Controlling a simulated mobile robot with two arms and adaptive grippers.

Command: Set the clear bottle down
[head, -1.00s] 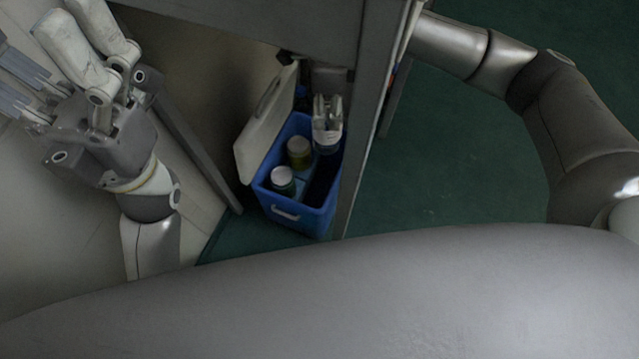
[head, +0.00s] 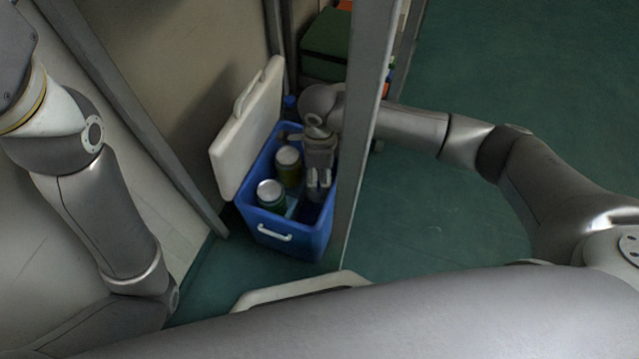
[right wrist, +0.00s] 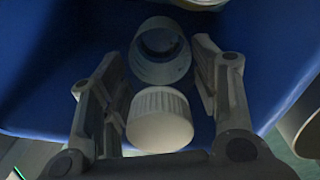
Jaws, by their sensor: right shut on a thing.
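A blue cooler box (head: 292,234) stands on the floor with its white lid (head: 246,130) open to the left. My right gripper (head: 318,186) reaches down into the right side of the box. In the right wrist view its two fingers are shut on the clear bottle, whose white ribbed cap (right wrist: 160,120) shows between them. A pale round, see-through part lies just beyond the cap. The bottle's body is mostly hidden in the head view, and I cannot tell whether it touches the box floor. My left gripper is out of view; only its arm shows.
Two jars with pale lids, a green one (head: 271,197) and a yellowish one (head: 288,168), stand in the box left of my right gripper. A grey upright post (head: 364,125) stands close on the right of the box. Green floor lies open farther right.

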